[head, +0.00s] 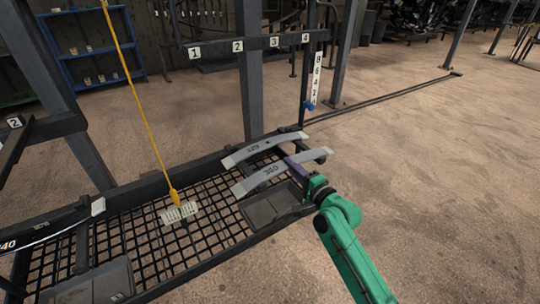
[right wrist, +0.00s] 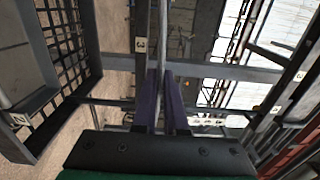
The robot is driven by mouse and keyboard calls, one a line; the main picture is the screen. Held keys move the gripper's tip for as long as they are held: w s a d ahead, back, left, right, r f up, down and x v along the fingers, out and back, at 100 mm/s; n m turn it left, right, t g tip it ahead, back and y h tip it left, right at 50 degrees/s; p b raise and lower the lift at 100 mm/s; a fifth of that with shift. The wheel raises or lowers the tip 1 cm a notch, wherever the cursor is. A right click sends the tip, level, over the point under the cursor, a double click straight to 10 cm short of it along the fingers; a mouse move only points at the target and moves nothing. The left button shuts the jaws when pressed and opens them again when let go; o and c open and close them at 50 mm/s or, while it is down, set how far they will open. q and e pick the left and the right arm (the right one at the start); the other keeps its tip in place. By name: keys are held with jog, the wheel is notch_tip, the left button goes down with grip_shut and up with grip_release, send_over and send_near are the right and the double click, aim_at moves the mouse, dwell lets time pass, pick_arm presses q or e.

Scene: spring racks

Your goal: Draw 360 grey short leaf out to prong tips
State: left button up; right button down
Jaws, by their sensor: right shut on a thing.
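The grey short leaf marked 360 (head: 262,178) lies across the right part of the rack in the head view, slightly curved. My right gripper (head: 302,165) is shut on it toward its right end. In the right wrist view the two purple fingers of my right gripper (right wrist: 161,92) stand on either side of a thin light strip (right wrist: 163,35), the leaf seen edge-on. The fingers hide part of the leaf. Prong tips cannot be made out clearly. My left gripper is not in view.
A second grey leaf (head: 250,152) lies just behind the 360 leaf. A dark box (head: 268,205) sits in front of it. A yellow cord (head: 150,120) hangs over the mesh rack (head: 120,238). A numbered rail (head: 220,50) crosses behind. Floor to the right is clear.

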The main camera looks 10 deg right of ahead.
dwell(0.6)
jog(key=c, duration=0.9)
grip_release()
jog(key=shift+f, duration=0.3)
jog(key=b+v, duration=0.3)
jog(key=v, duration=1.1)
jog(key=s+d+f+n+g+h, duration=0.1)
jog(key=s+d+f+g+h, duration=0.15)
jog(key=f, duration=0.75)
jog(key=s+d+f+n+g+h, duration=0.15)
jog(key=d+f, duration=0.25)
jog(key=f, duration=0.6)
jog(key=s+d+f+n+g+h, duration=0.2)
jog(key=s+d+f, duration=0.1)
jog(key=f, duration=0.8)
jog(key=s+a+f+n+g, duration=0.2)
jog(key=s+f+n+g, duration=0.1)
jog(key=s+f, duration=0.4)
jog(key=s+a+f+n+g, duration=0.1)
jog(key=s+f+n+g, duration=0.2)
jog(key=s+f, duration=0.5)
jog(key=s+a+f+n+g+p, duration=0.1)
jog(key=s+f+n, duration=0.4)
jog(key=s, duration=0.9)
notch_tip(320, 180, down, 2)
jog(key=a+g, duration=0.1)
jog(key=g, duration=0.1)
jog(key=shift+a+f+n+g+h, duration=0.2)
jog(key=shift+a+n+g+h, duration=0.1)
jog(key=shift+a+n+h, duration=0.1)
